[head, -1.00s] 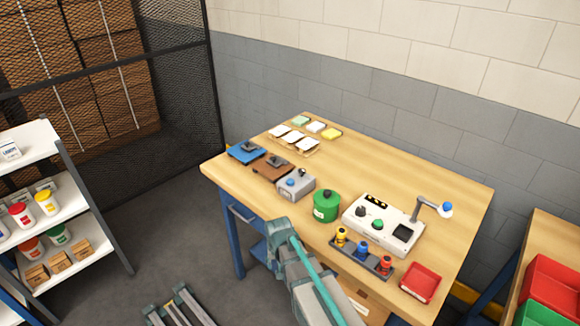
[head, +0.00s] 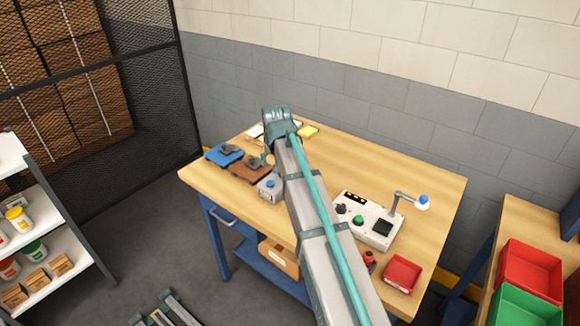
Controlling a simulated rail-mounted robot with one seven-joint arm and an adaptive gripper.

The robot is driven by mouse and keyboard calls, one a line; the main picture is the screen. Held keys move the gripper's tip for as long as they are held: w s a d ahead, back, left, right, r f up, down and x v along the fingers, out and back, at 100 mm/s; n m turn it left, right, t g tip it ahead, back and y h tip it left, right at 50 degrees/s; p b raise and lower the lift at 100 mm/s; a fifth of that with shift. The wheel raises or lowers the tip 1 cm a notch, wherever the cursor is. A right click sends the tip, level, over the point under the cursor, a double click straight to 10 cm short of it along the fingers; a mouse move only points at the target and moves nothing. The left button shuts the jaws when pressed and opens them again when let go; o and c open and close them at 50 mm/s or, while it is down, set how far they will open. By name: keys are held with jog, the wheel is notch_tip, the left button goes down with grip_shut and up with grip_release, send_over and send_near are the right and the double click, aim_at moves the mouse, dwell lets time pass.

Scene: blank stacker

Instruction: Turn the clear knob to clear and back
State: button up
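The white panel (head: 386,238) on the bench carries a dark knob (head: 340,208), a green knob (head: 358,219) and a dark square. A grey box (head: 266,192) with a blue button (head: 270,183) stands left of my arm, which hides its right part. I cannot read any label, so I cannot tell which knob is the clear knob. My arm reaches up over the bench, its bent end above the back left. Only a small part of what seems to be my gripper (head: 268,159) shows below that bend, near the brown plate; its fingers are not clear.
A blue plate (head: 223,154) and a brown plate (head: 250,172) lie at the bench's left. A yellow pad (head: 308,130) lies behind. A red tray (head: 402,273) sits at the front right. Bare wood (head: 420,180) lies behind the panel.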

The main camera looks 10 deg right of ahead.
jog(key=shift+w+d+f+p, duration=0.55)
jog(key=shift+w+f, duration=0.2)
jog(key=shift+f, duration=0.55)
jog(key=shift+w+d+f+p, duration=0.55)
jog(key=shift+w+f, duration=0.25)
jog(key=shift+f, duration=0.45)
jog(key=shift+w+d+f+p, duration=0.4)
jog(key=shift+w+f+p, duration=0.3)
jog(key=shift+f, duration=0.6)
grip_shut()
